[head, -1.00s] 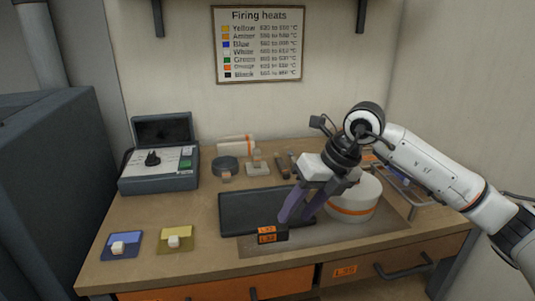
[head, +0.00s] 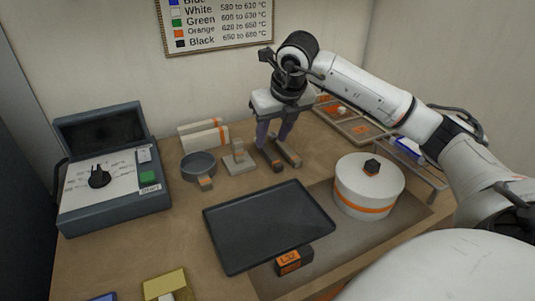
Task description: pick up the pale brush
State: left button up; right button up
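Two short brushes lie side by side on the bench, behind the black tray. The one on the right, with a lighter end, looks like the pale brush (head: 291,156); the one beside it has a dark end (head: 276,165). My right gripper (head: 273,142) points down over the back of the two brushes. Its two purple fingers are apart, with a gap between them. The fingertips overlap the brushes' far ends in the picture, and I cannot tell whether they touch. My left gripper is not in view.
The black tray (head: 268,225) lies in front of the brushes, with an orange-labelled block (head: 290,262) at its edge. A white round kiln (head: 368,190) stands right. A small stand (head: 239,160), a round dish (head: 198,165) and a control box (head: 112,175) are left.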

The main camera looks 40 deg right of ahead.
aim_at(269, 152)
jog(key=shift+s+p+x, duration=0.15)
jog(key=shift+p+x, duration=0.05)
jog(key=shift+x, duration=1.05)
jog(key=shift+s+p+x, duration=0.1)
jog(key=shift+p+x, duration=0.05)
jog(key=shift+x, duration=1.15)
jog(key=shift+f, duration=0.2)
grip_shut()
